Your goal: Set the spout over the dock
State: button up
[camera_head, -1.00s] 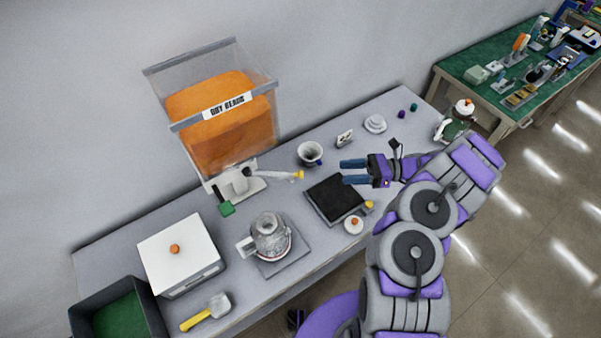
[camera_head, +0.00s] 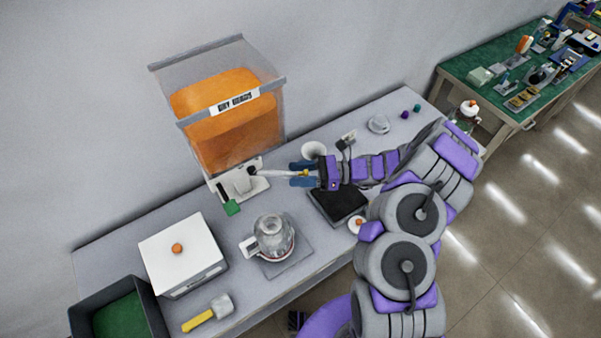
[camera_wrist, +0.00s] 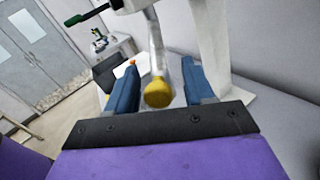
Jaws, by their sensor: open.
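The spout (camera_head: 272,173) is a thin pale tube with a yellow tip, reaching right from the white base of the dry-beans dispenser (camera_head: 230,120). My gripper (camera_head: 303,175) is open around its end. In the wrist view the yellow tip (camera_wrist: 158,94) lies between the two blue fingers, with no clear grip on it. A black square pad (camera_head: 343,206) sits under and in front of my wrist, partly hidden. A glass jug (camera_head: 272,237) stands on a grey square plate (camera_head: 296,262). I cannot tell which of these is the dock.
A green-ended lever (camera_head: 232,207) sticks out from the dispenser base. A white cup (camera_head: 314,149) stands just behind my gripper. A white box (camera_head: 180,252) with an orange knob, a yellow-handled scoop (camera_head: 207,313) and a dark bin (camera_head: 120,305) are at the left.

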jog(key=shift+a, duration=0.2)
jog(key=shift+d, duration=0.4)
jog(key=c, duration=0.5)
grip_shut()
